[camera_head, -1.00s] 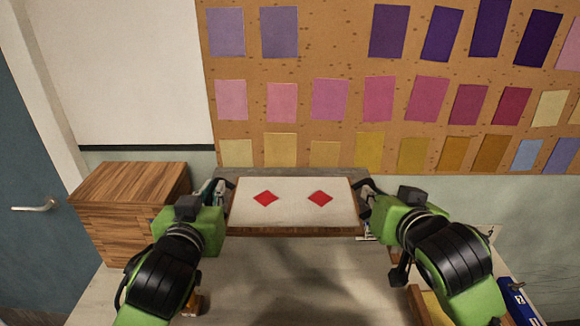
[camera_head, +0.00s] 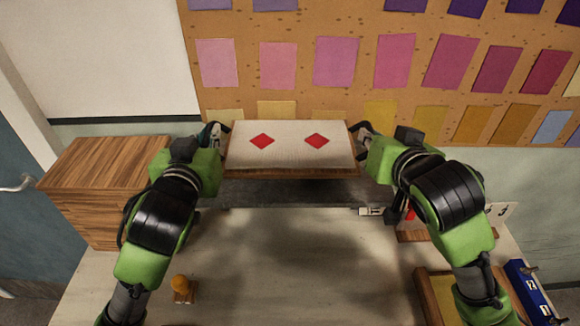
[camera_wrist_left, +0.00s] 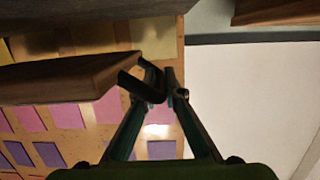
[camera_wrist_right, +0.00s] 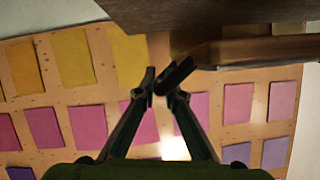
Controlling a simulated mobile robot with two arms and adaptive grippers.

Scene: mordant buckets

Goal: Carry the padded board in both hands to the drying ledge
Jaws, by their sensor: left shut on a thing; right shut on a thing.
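The padded board (camera_head: 290,140), cream with two red diamonds and a wooden edge, is held roughly level in front of the swatch wall. A dark grey ledge (camera_head: 290,192) shows below it at the back of the table; I see no contact between them. My left gripper (camera_head: 216,132) is shut on the black handle at the board's left end, also seen in the left wrist view (camera_wrist_left: 143,84). My right gripper (camera_head: 362,132) is shut on the right-end handle, seen in the right wrist view (camera_wrist_right: 175,76). The board's underside is hidden in the head view.
A wooden box (camera_head: 95,170) stands at the left, close to my left arm. An orange-knobbed block (camera_head: 181,288) sits at the front left. A wooden tray (camera_head: 432,292) and a blue binder (camera_head: 527,285) are at the right. The middle of the table (camera_head: 300,270) is clear.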

